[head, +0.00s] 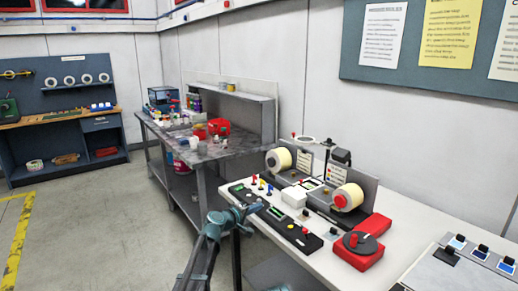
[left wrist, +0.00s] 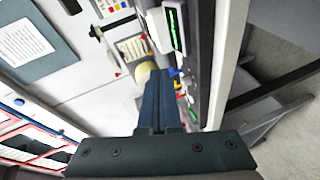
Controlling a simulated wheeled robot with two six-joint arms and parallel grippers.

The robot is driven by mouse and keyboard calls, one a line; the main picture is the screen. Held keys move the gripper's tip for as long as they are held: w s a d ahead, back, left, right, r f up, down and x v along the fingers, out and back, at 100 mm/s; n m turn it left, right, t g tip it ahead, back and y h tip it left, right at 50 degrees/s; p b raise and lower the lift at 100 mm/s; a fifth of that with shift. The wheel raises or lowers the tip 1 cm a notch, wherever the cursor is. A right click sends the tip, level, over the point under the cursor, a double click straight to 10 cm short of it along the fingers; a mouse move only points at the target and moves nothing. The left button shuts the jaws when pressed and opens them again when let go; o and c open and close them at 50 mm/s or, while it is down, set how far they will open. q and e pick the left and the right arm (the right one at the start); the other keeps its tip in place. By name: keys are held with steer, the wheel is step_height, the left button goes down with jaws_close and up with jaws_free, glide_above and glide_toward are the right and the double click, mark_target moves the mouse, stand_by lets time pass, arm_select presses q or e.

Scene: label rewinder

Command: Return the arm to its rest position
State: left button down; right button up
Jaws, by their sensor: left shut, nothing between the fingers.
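My left arm comes in from the bottom of the head view, and its teal gripper (head: 258,206) is at the left front edge of the white table (head: 408,236). In the left wrist view the dark fingers (left wrist: 162,75) are together, with nothing between them. The label rewinder stands on the white table, with one cream roll (head: 279,159) at its left and another cream roll (head: 348,197) with a red hub at its right. A black control panel (head: 285,227) lies at the table's front edge, just right of the gripper. My right gripper is in neither view.
A red base with a black disc (head: 359,243) sits right of the panel. A grey box with blue-topped switches (head: 462,268) is at the far right. A cluttered grey workbench (head: 205,150) stands behind. The floor (head: 110,220) at left is open.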

arm_select(q)
steer(key=s+a+f+m+g+y, duration=0.1)
steer(key=s+a+f+m+g, duration=0.1)
steer(key=s+f, duration=0.35)
steer(key=s+a+f+m+g+y, duration=0.1)
steer(key=s+f+m+g, duration=0.1)
steer(key=s, duration=0.6)
steer(key=s+a+f+m+g+y, duration=0.1)
steer(key=s+a+f+m+g, duration=0.2)
steer(key=s, duration=0.4)
steer(key=s+a+f+g+y, duration=0.1)
steer(key=s+a+f+y, duration=0.15)
steer(key=s, duration=0.35)
steer(key=s+a+f+g+y, duration=0.2)
steer(key=s+a, duration=0.2)
steer(key=s, duration=0.3)
steer(key=s+a+f+g+y, duration=0.1)
steer(key=s+a+f+y, duration=0.1)
steer(key=s+a, duration=0.3)
steer(key=s+d+r+m+p, duration=0.2)
steer(key=s+d, duration=0.1)
steer(key=d, duration=0.3)
steer(key=s+d+r+m+g+y+p, duration=0.1)
steer(key=s+d+r+m+p, duration=0.1)
steer(key=d, duration=0.4)
steer(key=shift+s+d+r+m+g+p, duration=0.15)
steer(key=shift+s+r+m+g+p, duration=0.2)
steer(key=shift+s, duration=0.35)
